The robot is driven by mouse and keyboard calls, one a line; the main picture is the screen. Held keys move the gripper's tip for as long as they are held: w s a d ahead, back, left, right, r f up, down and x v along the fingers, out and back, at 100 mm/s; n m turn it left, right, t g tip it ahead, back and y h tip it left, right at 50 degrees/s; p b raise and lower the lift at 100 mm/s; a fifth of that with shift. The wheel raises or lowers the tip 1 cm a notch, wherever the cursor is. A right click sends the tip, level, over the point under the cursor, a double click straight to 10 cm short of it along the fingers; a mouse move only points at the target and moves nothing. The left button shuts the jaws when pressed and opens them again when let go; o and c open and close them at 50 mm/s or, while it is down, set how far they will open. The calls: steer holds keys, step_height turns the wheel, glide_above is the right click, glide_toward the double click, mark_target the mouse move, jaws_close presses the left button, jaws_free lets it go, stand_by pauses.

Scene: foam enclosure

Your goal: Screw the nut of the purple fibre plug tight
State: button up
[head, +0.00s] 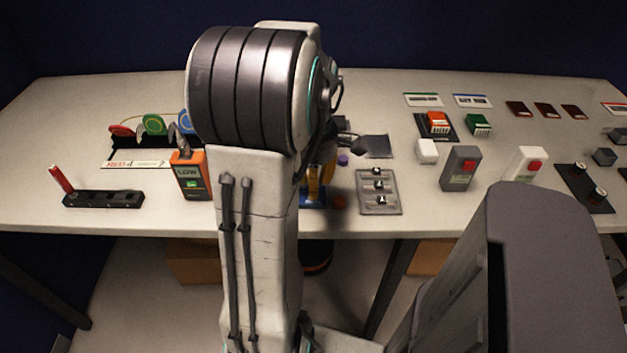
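My arm stands in the middle of the head view and blocks much of the bench behind it. A small purple piece (343,159), perhaps the purple fibre plug or its nut, shows just right of my arm. Dark parts that look like my gripper (347,138) show just above it, partly hidden by my arm. I cannot tell whether the fingers are open or shut, or whether they touch the purple piece. The thread and seat of the plug are too small or hidden to see.
A grey panel with several knobs (378,192) lies right of my arm, near a dark flat pad (377,146). An orange meter (189,174) and a black rack with a red stick (103,198) stand left. Switch boxes (461,168) stand right.

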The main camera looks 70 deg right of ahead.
jaws_close()
steer(key=shift+m, duration=0.3)
steer(key=m, duration=0.3)
steer(key=shift+m, duration=0.3)
steer(key=m, duration=0.3)
steer(key=shift+m+p, duration=0.3)
steer(key=shift+p, duration=0.1)
steer(key=m, duration=0.4)
steer(key=shift+m, duration=0.3)
steer(key=shift+a+m, duration=0.1)
steer(key=shift+m, duration=1.7)
